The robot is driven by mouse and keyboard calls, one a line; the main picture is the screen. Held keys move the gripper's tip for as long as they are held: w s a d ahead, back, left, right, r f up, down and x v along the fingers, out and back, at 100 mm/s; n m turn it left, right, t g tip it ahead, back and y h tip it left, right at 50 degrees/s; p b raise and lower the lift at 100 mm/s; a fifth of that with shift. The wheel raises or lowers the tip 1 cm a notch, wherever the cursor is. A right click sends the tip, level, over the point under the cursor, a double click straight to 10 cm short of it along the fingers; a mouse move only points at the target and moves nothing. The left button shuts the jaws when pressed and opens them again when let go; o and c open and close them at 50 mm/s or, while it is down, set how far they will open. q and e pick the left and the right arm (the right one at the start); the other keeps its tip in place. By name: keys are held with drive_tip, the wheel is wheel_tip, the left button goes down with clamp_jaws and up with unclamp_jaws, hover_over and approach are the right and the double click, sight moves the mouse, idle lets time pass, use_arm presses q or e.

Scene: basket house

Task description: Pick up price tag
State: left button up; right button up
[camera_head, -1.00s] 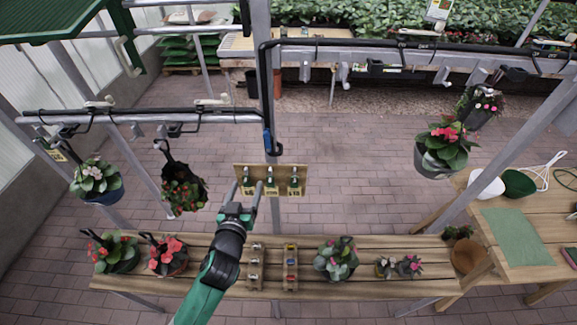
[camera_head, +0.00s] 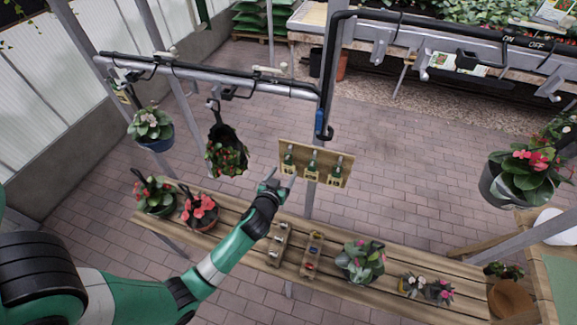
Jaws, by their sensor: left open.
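A small wooden board (camera_head: 324,156) is fixed to the post above the bench and carries three green-topped price tags in a row: a left tag (camera_head: 289,168), a middle tag (camera_head: 312,176) and a right tag (camera_head: 335,180). Their printing is too small to read. My left gripper (camera_head: 282,179) is open just below and left of the left tag, its fingers pointing toward the board. I cannot tell whether a finger touches the tag. Nothing shows between the fingers. My right gripper is not in view.
The slatted bench (camera_head: 410,258) below holds potted plants and two small wooden racks, a left rack (camera_head: 278,244) and a right rack (camera_head: 312,255). A hanging basket (camera_head: 226,152) is left of the board.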

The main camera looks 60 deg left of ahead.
sight(288, 163)
use_arm(q)
drive_tip(key=shift+x, duration=2.65)
drive_tip(key=shift+s+a, duration=0.1)
drive_tip(key=shift+s, duration=0.1)
drive_tip(key=c, duration=0.6)
drive_tip(key=shift+r, duration=0.85)
drive_tip(key=shift+c, duration=0.2)
drive_tip(key=s+d+b, duration=0.1)
drive_tip(key=s+d, duration=0.4)
drive_tip(key=d, duration=0.1)
drive_tip(key=s+d+b, duration=0.1)
drive_tip(key=s+d, duration=0.5)
drive_tip(key=shift+s+d+f+b, duration=0.2)
drive_tip(key=shift+s+d+b, duration=0.05)
drive_tip(key=shift+s+b, duration=0.15)
drive_tip(key=shift+c, duration=1.4)
drive_tip(key=shift+s+d, duration=0.2)
clamp_jaws()
drive_tip(key=shift+s+r, duration=0.1)
drive_tip(key=shift+r, duration=0.05)
